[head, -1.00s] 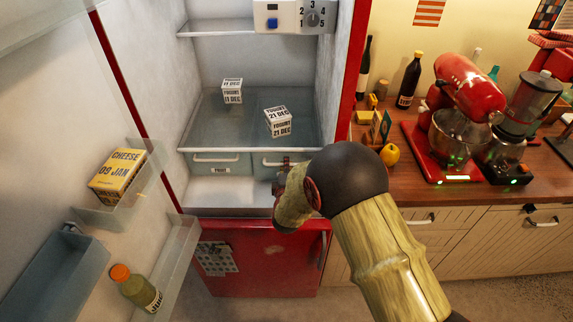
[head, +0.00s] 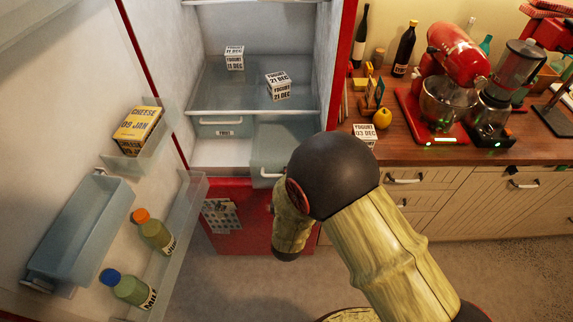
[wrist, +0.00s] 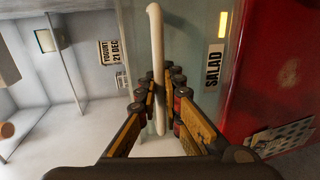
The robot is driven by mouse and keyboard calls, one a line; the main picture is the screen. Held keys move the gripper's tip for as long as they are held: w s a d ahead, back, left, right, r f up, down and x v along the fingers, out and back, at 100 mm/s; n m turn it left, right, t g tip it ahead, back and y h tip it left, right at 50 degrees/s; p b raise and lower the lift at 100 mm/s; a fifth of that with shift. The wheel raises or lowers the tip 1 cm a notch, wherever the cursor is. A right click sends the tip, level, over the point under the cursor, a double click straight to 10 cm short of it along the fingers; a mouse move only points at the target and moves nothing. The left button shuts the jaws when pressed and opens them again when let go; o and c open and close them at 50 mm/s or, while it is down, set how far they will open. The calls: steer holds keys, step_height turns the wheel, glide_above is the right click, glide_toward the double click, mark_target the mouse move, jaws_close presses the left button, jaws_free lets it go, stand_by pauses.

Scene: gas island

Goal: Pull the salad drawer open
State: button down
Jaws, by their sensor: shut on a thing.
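The salad drawer (head: 285,145) is a blue-grey bin on the lower right of the fridge. It stands out well past the fruit drawer (head: 222,127) beside it. In the wrist view its front (wrist: 195,50) carries a SALAD label (wrist: 213,67) and a white bar handle (wrist: 157,45). My gripper (wrist: 164,93) is shut on this handle, with fingers on both sides of it. In the head view the handle's left end (head: 268,176) shows, while my arm hides my fingers and the drawer's right part.
The open fridge door at left holds a cheese box (head: 138,130), bottles (head: 153,232) and a grey bin (head: 80,230). Yogurt boxes (head: 278,86) stand on the shelf above the drawers. The wooden counter (head: 440,150) is at right. Floor (head: 330,262) in front is clear.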

steer(key=shift+s, duration=0.25)
steer(key=c, duration=2.2)
jaws_free()
steer(key=s, duration=0.4)
steer(key=s+r, duration=0.1)
steer(key=s, duration=0.2)
steer(key=s+r, duration=0.1)
steer(key=s, duration=0.3)
steer(key=shift+s+a+r, duration=0.1)
steer(key=shift+s+a, duration=0.1)
steer(key=shift+s, duration=0.15)
